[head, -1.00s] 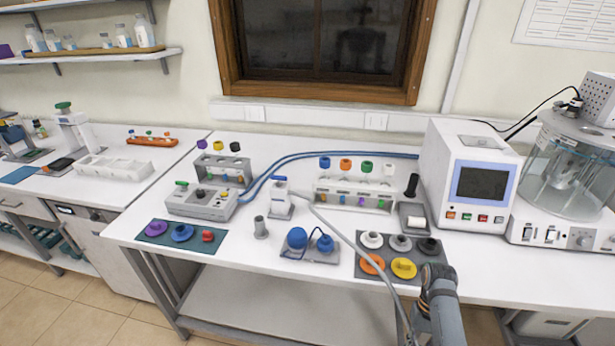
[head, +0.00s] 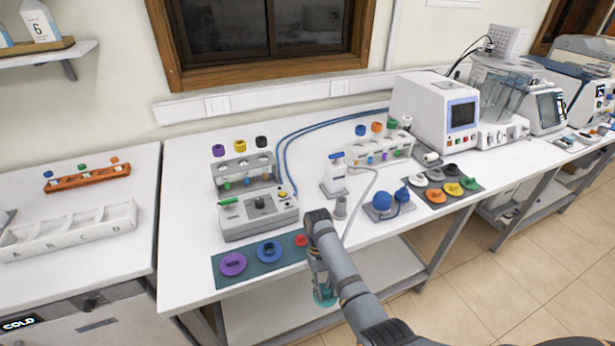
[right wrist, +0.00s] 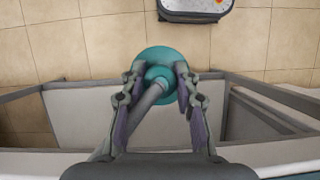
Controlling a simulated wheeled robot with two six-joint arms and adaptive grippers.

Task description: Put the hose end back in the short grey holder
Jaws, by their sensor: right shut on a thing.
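My right gripper (head: 321,283) is in front of the table's front edge, pointing down and below the tabletop level. It is shut on the teal hose end (head: 325,296). In the right wrist view the hose end (right wrist: 158,56) shows as a wide teal disc with a grey hose (right wrist: 146,103) running back between the fingers. The short grey holder (head: 340,208) is a small upright grey cylinder on the table, behind and slightly right of the gripper. The hose (head: 369,190) runs from the white dispenser (head: 335,176) past the holder and behind my arm. My left gripper is not in view.
A green mat (head: 228,277) with purple, blue and red pieces lies left of my arm. A grey plate (head: 389,213) with blue bulbs sits right of the holder. A control box (head: 259,214) stands behind the mat. The table edge (head: 190,307) runs along the front.

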